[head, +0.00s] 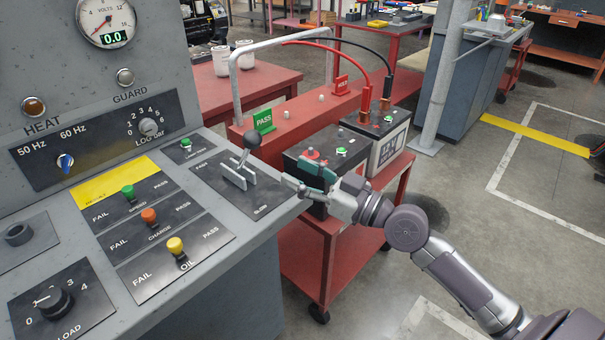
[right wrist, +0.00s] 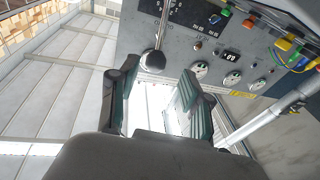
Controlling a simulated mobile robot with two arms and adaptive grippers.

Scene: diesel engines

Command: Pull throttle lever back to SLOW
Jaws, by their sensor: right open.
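The throttle lever (head: 245,155) has a grey rod and a round dark knob and rises between two light plates on a black panel at the console's right edge. The panel has a FAST label at its far end and what looks like SLOW at its near end. The rod stands near the middle of the panel, slightly tilted. My right gripper (head: 296,180) is open, just right of the lever and apart from it. In the right wrist view the knob (right wrist: 153,61) shows beyond the gap between the open fingers (right wrist: 157,82). My left gripper is not in view.
The grey console carries green, orange and yellow toggles (head: 150,217) and a load knob (head: 54,302) left of the lever. A red cart (head: 310,260) with batteries (head: 385,138) stands right of the console, behind and below my right gripper. Floor at the right is open.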

